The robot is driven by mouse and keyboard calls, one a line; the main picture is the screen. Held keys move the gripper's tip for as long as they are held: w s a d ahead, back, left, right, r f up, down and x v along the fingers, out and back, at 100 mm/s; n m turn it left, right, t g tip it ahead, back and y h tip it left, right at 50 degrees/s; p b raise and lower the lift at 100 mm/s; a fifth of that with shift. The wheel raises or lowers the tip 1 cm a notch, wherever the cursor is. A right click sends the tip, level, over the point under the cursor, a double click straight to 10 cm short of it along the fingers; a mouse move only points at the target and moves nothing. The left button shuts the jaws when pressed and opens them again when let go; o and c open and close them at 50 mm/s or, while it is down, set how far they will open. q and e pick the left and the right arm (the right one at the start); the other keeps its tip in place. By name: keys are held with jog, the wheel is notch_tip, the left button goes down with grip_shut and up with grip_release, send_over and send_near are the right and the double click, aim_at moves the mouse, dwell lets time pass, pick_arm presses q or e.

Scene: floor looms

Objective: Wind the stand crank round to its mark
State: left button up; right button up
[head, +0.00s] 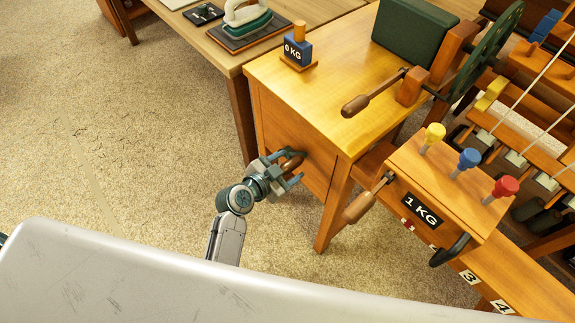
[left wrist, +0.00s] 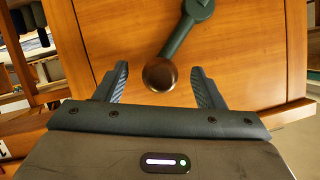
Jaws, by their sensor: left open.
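The stand crank shows in the left wrist view as a dark green arm (left wrist: 182,36) with a round brown knob (left wrist: 160,74), on the wooden side panel of the stand (head: 300,150). In the head view its brown handle (head: 291,163) is partly hidden by my gripper. My left gripper (head: 284,168) is open at the crank, also in the left wrist view (left wrist: 158,82), with the knob between its fingers and a gap showing on both sides. I cannot make out the mark in either view. My right gripper is not in view.
Another crank with a wooden handle (head: 355,106) juts over the stand top, near a blue 0 KG block (head: 297,49). A 1 KG wooden box (head: 440,190) with coloured pegs and another wooden handle (head: 358,208) stand to the right. Carpet floor (head: 130,150) is clear at left.

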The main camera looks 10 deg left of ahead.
pick_arm(q)
jog(key=shift+p+v, duration=0.75)
jog(key=shift+v, duration=2.6)
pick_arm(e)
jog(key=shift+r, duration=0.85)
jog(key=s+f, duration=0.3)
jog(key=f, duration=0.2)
pick_arm(q)
jog(key=b+v, duration=0.1)
jog(key=v, duration=1)
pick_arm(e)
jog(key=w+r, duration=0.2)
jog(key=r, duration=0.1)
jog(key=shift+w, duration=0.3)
pick_arm(q)
jog(key=shift+w, duration=0.15)
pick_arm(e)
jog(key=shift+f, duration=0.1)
